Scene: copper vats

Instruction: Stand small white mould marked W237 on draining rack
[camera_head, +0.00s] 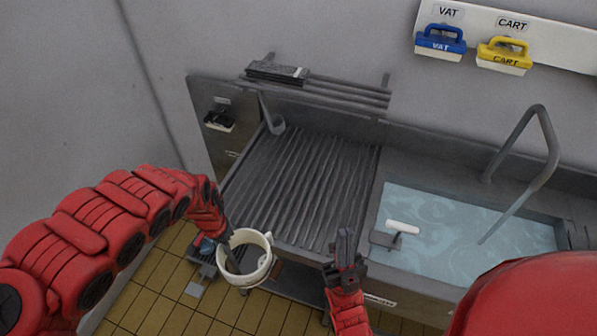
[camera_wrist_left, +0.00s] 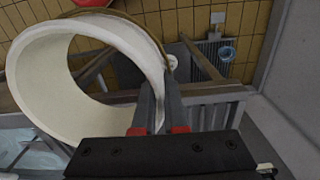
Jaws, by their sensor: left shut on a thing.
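A small white ring-shaped mould (camera_head: 264,268) hangs at the front left of the sink unit, in front of the draining rack. My left gripper (camera_head: 233,262) is shut on its wall; the mould also shows large in the left wrist view (camera_wrist_left: 38,75), its open end facing the camera. No W237 mark can be read. The ribbed draining rack (camera_head: 310,185) lies left of the basin and is bare. My right gripper (camera_head: 345,243) is by the rack's front right edge, its fingers together, with nothing seen between them.
A water-filled basin (camera_head: 450,222) with a bent tap (camera_head: 545,150) is at right; a white-handled item (camera_head: 402,227) is at its left edge. A barred wall shelf (camera_head: 340,92) holds a dark brush-like block (camera_head: 277,72). Blue (camera_head: 441,41) and yellow (camera_head: 504,55) brushes hang above.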

